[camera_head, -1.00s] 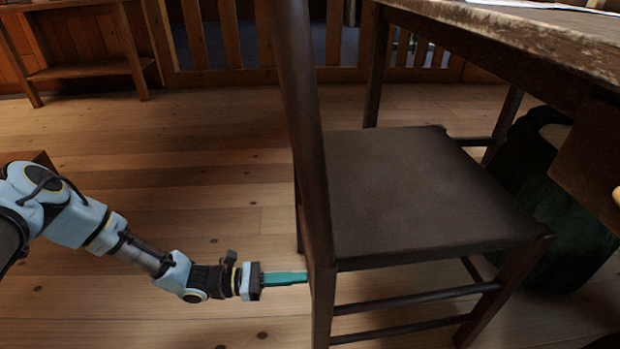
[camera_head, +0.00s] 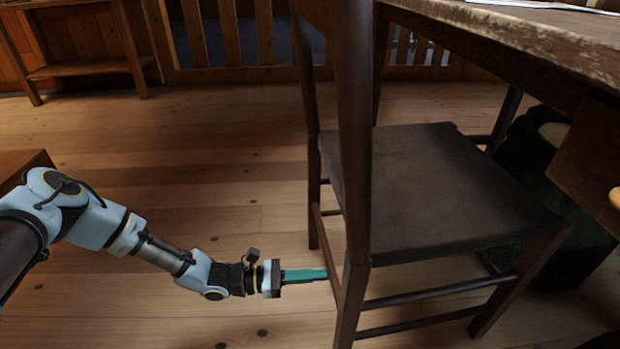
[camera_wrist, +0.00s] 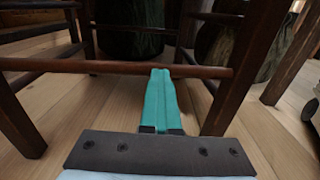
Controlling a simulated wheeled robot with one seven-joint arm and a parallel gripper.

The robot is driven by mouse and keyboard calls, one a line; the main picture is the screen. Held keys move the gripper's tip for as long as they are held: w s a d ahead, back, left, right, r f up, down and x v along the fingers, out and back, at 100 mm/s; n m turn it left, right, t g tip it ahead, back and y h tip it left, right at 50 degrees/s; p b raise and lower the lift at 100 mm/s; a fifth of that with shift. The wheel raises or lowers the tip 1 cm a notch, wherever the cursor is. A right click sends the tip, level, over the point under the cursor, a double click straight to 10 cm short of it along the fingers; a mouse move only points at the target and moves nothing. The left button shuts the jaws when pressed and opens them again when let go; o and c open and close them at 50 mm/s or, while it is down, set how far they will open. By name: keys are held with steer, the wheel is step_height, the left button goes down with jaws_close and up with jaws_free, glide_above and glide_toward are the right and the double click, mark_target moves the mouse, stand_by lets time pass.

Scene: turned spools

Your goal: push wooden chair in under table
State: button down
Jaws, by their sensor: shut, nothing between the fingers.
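The dark wooden chair (camera_head: 430,185) stands upright on the floor, its seat facing right and its front partly in beneath the edge of the worn table (camera_head: 520,50). Its back is on the left, toward my arm. My gripper (camera_head: 326,274) is shut, with teal fingers held together and empty. The fingertips are low, at the chair's back lower rail; whether they touch it is hard to tell. In the wrist view the teal fingers (camera_wrist: 161,75) reach up to the reddish-brown rail (camera_wrist: 110,68) between two chair legs.
A dark round bin (camera_head: 535,150) stands under the table, beyond the chair. A wooden railing (camera_head: 230,75) runs along the back. A brown wooden block-like piece (camera_head: 25,165) is at the left edge. The plank floor (camera_head: 200,140) at centre left is clear.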

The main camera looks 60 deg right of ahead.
steer(key=shift+s, duration=0.1)
steer(key=x, duration=0.9)
stand_by(0.7)
steer(key=p+v, duration=0.1)
steer(key=v, duration=0.7)
stand_by(0.4)
steer(key=shift+w+p, duration=0.2)
steer(key=shift+p, duration=0.1)
